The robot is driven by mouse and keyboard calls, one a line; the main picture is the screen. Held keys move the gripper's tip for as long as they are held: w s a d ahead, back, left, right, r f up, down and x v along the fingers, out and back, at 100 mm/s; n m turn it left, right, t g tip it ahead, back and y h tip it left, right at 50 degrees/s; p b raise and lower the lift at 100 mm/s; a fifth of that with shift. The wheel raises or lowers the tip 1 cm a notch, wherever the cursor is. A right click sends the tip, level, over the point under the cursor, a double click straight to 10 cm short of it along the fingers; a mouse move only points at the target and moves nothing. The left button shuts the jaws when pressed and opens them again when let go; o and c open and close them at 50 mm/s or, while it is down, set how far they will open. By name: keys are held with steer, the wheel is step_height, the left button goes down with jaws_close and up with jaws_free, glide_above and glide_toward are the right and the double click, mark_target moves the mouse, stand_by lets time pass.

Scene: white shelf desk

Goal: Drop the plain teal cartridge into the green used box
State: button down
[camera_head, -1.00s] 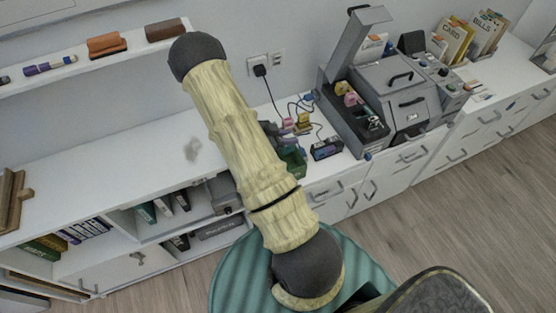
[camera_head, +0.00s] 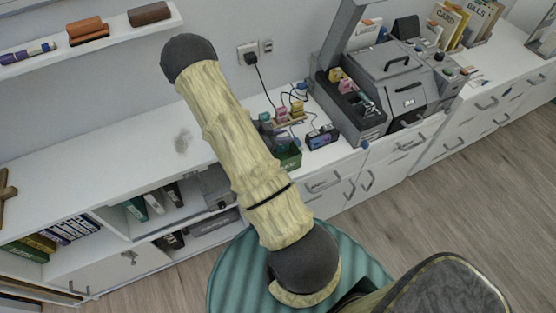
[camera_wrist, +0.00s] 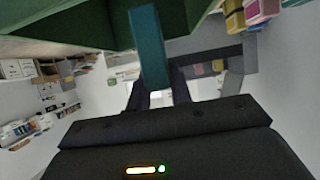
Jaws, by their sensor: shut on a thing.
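My gripper (camera_wrist: 158,94) is shut on the teal cartridge (camera_wrist: 150,48), a plain bar between its two dark fingers in the wrist view. The cartridge extends toward the green used box (camera_wrist: 65,22), whose wall fills the upper left of that view. The cartridge's far end overlaps the green box in the picture; I cannot tell whether it is inside the rim or in front of it. In the head view the green box (camera_head: 290,157) sits on the white desk, partly hidden by my arm. My gripper and the held cartridge are not clearly visible there.
Pink (camera_head: 281,115) and yellow (camera_head: 297,108) cartridges stand behind the green box. A dark device (camera_head: 322,137) sits to its right, with cables behind. A grey machine (camera_head: 395,75) stands farther right. The desk top left of my arm (camera_head: 120,145) is clear.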

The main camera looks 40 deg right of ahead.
steer(key=shift+f, duration=0.3)
steer(key=c, duration=1.2)
jaws_free()
steer(key=shift+o, duration=0.2)
steer(key=v, duration=1.7)
steer(key=shift+b, duration=0.45)
steer(key=shift+a, duration=0.3)
steer(key=shift+d, duration=0.1)
